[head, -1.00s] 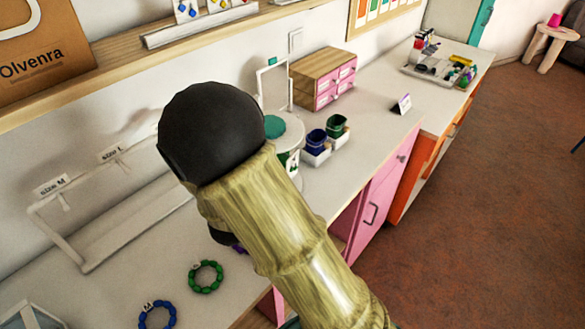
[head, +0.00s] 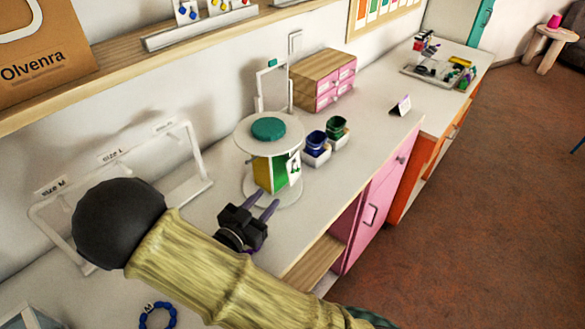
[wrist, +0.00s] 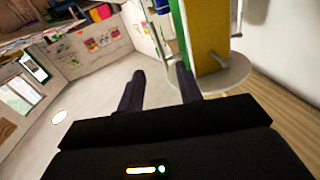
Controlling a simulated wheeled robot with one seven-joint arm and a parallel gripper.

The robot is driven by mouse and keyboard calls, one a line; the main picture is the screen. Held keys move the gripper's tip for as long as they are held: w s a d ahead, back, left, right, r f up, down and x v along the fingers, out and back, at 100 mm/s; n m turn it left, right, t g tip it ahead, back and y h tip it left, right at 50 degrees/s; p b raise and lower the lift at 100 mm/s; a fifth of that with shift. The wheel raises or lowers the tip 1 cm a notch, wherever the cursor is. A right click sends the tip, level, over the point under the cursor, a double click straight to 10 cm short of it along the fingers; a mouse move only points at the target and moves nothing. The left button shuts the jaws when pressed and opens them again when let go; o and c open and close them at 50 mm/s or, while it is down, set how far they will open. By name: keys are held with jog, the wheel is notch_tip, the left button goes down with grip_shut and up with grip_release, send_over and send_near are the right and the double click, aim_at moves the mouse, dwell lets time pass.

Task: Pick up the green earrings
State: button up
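A round display stand (head: 268,131) with a teal knob stands on the counter in the head view, with yellow and green panels. A white card with small dark green marks, apparently the green earrings (head: 294,168), hangs on its right side. My gripper (head: 264,200) is open and empty, just in front of the stand's base and below the card. I cannot make out the earrings clearly there.
Blue and green cups (head: 316,144) in white holders sit right of the stand. A white rack (head: 190,160) with size labels stands behind my arm. A pink drawer box (head: 335,82) is farther back. A blue bracelet (head: 157,316) lies at the front.

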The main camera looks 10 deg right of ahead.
jog(key=p, duration=0.2)
send_near(296, 164)
jog(key=w+d+f, duration=0.2)
jog(key=w+d, duration=0.1)
jog(key=w, duration=0.1)
jog(key=shift+w+d, duration=0.3)
jog(key=shift+d, duration=0.05)
jog(key=p+x, duration=0.1)
jog(key=x, duration=0.1)
jog(key=r+p+x, duration=0.1)
jog(key=x, duration=0.1)
jog(key=shift+w+d+p, duration=0.2)
jog(key=shift+d+p, duration=0.15)
jog(key=shift+w+d+f, duration=0.1)
jog(key=shift+w, duration=0.15)
grip_shut()
